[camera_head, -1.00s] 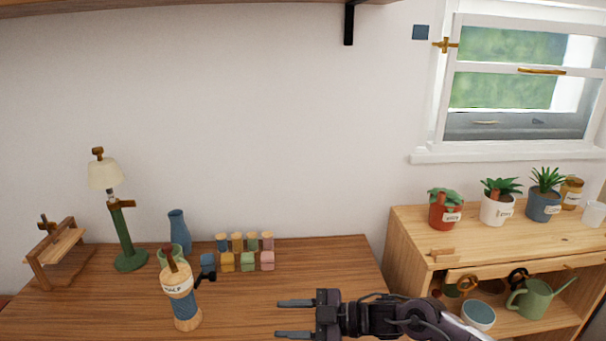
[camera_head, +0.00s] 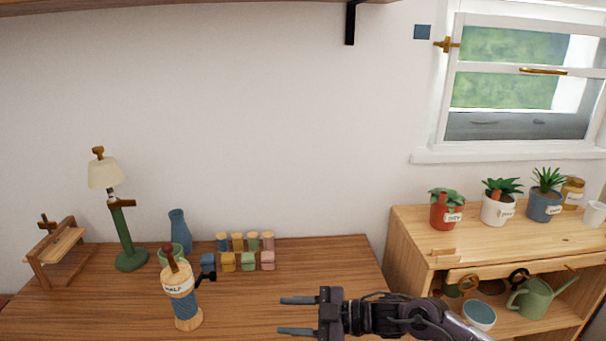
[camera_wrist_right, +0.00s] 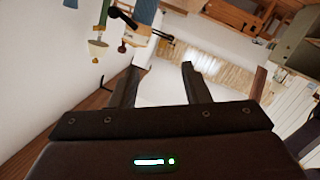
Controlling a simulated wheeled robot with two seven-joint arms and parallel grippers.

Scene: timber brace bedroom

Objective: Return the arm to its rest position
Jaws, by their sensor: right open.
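My right gripper (camera_head: 300,315) is open and empty over the front right of the wooden table (camera_head: 335,262) in the head view, its fingers pointing left. In the right wrist view its two fingers (camera_wrist_right: 158,82) stand apart with nothing between them. My right arm comes in from the lower right. My left gripper shows in neither view.
A shelf unit (camera_head: 410,240) with potted plants (camera_head: 446,210) is at right.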

